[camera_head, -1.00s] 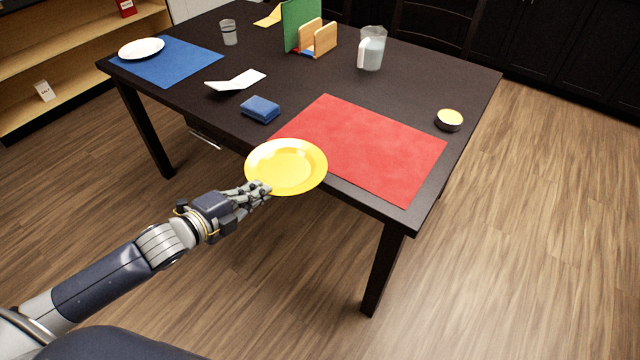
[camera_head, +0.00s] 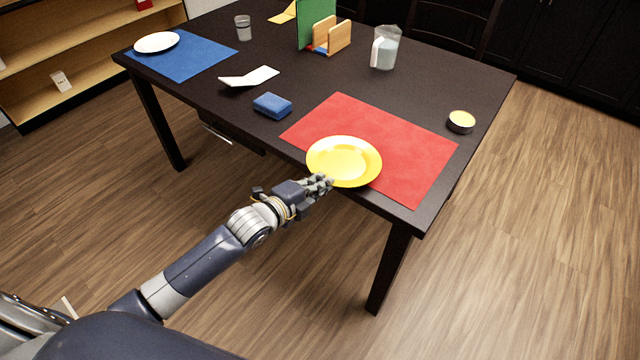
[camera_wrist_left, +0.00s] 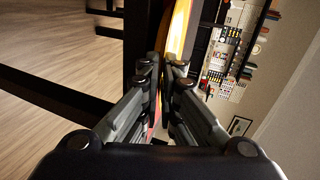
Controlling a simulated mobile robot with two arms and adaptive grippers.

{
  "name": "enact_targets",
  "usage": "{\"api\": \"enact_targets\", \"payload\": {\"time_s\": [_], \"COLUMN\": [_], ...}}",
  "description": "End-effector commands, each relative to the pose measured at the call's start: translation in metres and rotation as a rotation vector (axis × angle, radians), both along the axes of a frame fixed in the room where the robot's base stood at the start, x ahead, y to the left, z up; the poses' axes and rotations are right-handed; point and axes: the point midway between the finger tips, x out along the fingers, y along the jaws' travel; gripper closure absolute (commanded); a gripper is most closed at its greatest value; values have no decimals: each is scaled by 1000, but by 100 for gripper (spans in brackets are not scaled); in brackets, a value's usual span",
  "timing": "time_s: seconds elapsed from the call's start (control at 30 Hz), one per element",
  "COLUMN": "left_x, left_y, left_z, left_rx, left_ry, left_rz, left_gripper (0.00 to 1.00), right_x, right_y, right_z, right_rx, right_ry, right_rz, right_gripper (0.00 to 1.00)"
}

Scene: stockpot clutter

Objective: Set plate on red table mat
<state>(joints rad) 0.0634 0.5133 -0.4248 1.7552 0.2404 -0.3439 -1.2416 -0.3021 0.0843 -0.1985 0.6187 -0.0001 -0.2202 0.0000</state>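The yellow plate (camera_head: 344,160) is held level by its near-left rim in my left gripper (camera_head: 322,184). In the head view it overlaps the front part of the red table mat (camera_head: 400,150), with its near edge over the table's front edge. Whether it touches the mat cannot be told. In the left wrist view the fingers of my left gripper (camera_wrist_left: 163,72) are closed on the plate (camera_wrist_left: 180,28), seen edge-on. My right gripper is in neither view.
On the dark table (camera_head: 350,75) are a blue sponge-like block (camera_head: 272,105), a white folded card (camera_head: 250,77), a small bowl (camera_head: 461,121) and a pitcher (camera_head: 385,47). A white plate (camera_head: 157,42) lies on a blue mat (camera_head: 195,62). The red mat's right part is clear.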

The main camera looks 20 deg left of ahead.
Motion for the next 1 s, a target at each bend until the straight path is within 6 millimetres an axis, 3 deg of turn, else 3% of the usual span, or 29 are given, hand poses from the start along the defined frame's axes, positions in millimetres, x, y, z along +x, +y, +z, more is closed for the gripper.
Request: {"api": "enact_targets", "payload": {"time_s": [0.33,0.47,0.83,1.0], "left_x": [0,0,-1,-17], "left_y": [0,1,1,8], "left_z": [-6,-7,-4,0], "left_rx": [-1,-1,0,3], "left_ry": [-5,-2,-2,-2], "left_rz": [0,0,0,0], "left_gripper": [100,75,75,75], "right_x": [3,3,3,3], "right_y": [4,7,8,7], "right_z": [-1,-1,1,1], "right_rx": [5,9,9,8], "right_ry": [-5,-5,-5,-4], "right_rz": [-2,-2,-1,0], "right_gripper": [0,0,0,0]}}
